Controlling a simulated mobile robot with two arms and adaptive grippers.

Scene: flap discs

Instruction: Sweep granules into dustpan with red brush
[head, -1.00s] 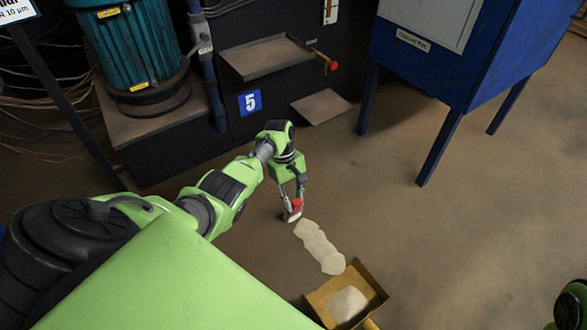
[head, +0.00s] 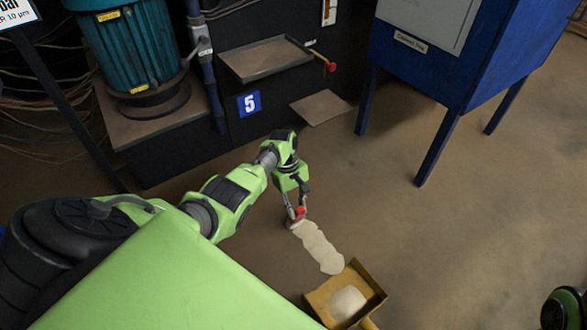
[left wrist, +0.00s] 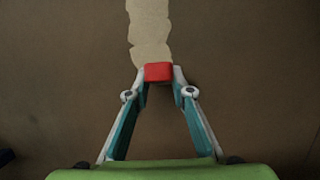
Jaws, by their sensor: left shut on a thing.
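My left gripper (head: 297,211) is shut on the red brush (head: 299,211), low over the floor. In the left wrist view the red top of the brush (left wrist: 158,72) sits between the two fingertips (left wrist: 159,76). The brush's lower part is hidden. A strip of pale granules (head: 318,248) lies on the floor from the brush towards the dustpan; it also shows in the left wrist view (left wrist: 149,30). The yellow-brown dustpan (head: 373,282) lies at the strip's lower end with a pale heap of granules (head: 347,303) in it. My right gripper is not in view.
A blue cabinet (head: 470,50) on legs stands at the upper right. A teal motor (head: 128,45) stands on a plinth at the upper left. A metal tray (head: 265,58) juts from the dark wall.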

